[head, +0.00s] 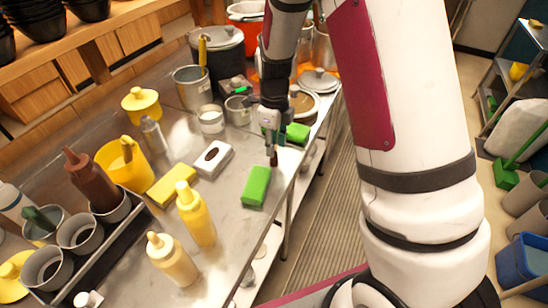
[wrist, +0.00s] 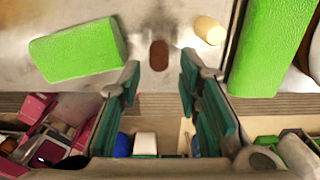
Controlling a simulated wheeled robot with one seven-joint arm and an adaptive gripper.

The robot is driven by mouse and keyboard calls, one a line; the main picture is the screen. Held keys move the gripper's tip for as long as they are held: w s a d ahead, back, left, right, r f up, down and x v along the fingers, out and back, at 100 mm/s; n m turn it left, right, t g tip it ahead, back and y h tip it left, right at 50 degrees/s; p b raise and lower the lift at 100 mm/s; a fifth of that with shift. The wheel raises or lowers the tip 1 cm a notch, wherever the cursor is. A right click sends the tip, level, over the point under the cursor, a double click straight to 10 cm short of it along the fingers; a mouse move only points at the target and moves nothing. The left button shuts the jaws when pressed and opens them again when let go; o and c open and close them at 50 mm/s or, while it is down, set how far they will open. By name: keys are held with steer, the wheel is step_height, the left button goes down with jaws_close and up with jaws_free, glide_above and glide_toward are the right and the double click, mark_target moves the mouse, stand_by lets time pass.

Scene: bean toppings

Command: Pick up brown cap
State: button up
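The brown cap (wrist: 159,55) is a small dark oval on the steel counter, near its edge, in the wrist view. In the head view a small brown thing (head: 273,160), which looks like the same cap, shows just below my gripper (head: 272,145). In the wrist view my gripper (wrist: 159,78) is open, with its two teal-padded fingers apart and nothing between the pads. The cap lies just beyond the fingertips, roughly in line with the gap. I see no contact between them.
A green sponge (head: 256,187) lies close to the cap, and another green block (head: 297,134) lies on the other side. A small beige cylinder (wrist: 209,30) stands near the cap. A white box (head: 213,158) and yellow bottles (head: 196,215) occupy the counter further left. The counter edge is close.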

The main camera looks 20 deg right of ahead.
mark_target(274, 159)
step_height(274, 159, down, 4)
steer(key=shift+f, duration=0.1)
steer(key=shift+c, duration=0.2)
steer(key=c, duration=0.5)
steer(key=shift+o, duration=0.2)
